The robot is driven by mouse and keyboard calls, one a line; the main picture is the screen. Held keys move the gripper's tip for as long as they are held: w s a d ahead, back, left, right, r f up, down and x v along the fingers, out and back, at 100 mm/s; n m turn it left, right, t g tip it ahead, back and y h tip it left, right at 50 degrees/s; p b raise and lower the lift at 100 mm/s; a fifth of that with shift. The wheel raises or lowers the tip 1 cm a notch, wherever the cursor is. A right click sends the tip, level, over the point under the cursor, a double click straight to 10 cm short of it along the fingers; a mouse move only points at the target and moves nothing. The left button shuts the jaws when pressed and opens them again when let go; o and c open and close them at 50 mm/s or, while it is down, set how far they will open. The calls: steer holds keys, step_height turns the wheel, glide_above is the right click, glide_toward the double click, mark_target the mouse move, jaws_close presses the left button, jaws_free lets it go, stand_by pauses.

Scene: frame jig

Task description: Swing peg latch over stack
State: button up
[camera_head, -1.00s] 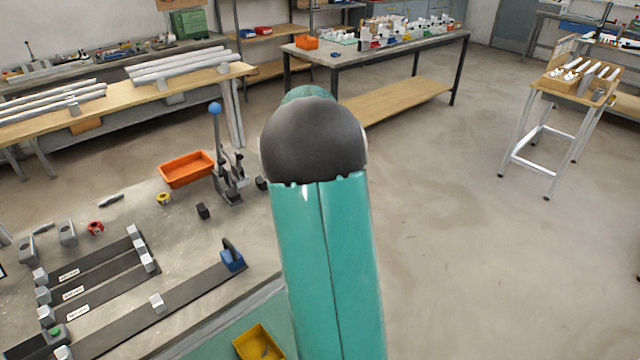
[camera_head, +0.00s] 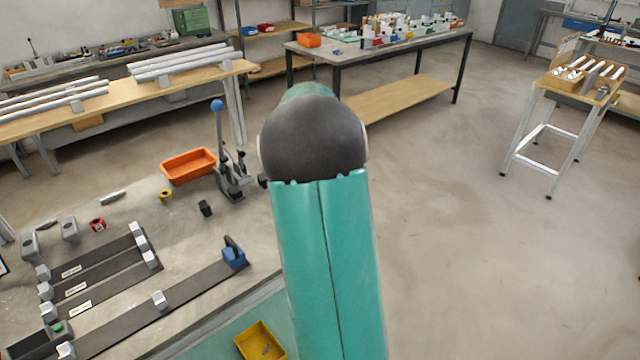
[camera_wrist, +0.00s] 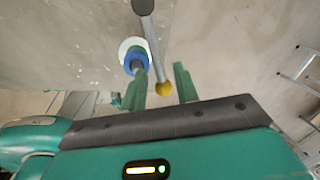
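In the wrist view my gripper (camera_wrist: 160,72) shows two teal fingers spread apart. A thin grey bar with a yellow ball (camera_wrist: 163,88) at its near end, seemingly the latch, runs up to a dark pivot (camera_wrist: 143,6) at the top edge. The ball appears between the fingers; I see no finger closed on it, and the depth is hard to judge. To the left of the bar is a stack of round pieces, with a white disc (camera_wrist: 124,46) and a blue ring (camera_wrist: 133,58) around a grey centre. The left finger overlaps the stack's lower edge. The bar lies beside the stack.
In the head view my arm hides the middle. A bench at left holds a blue-knobbed lever clamp (camera_head: 218,106), an orange bin (camera_head: 188,165), dark rails and a blue stop (camera_head: 234,252). A yellow bin (camera_head: 260,341) sits at the front. Open floor lies to the right.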

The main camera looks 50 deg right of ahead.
step_height(320, 180, up, 13)
steer(key=a, duration=0.2)
steer(key=shift+s+a+r, duration=0.2)
steer(key=shift+s+a, duration=0.05)
steer(key=shift+s, duration=0.1)
steer(key=shift+c, duration=0.4)
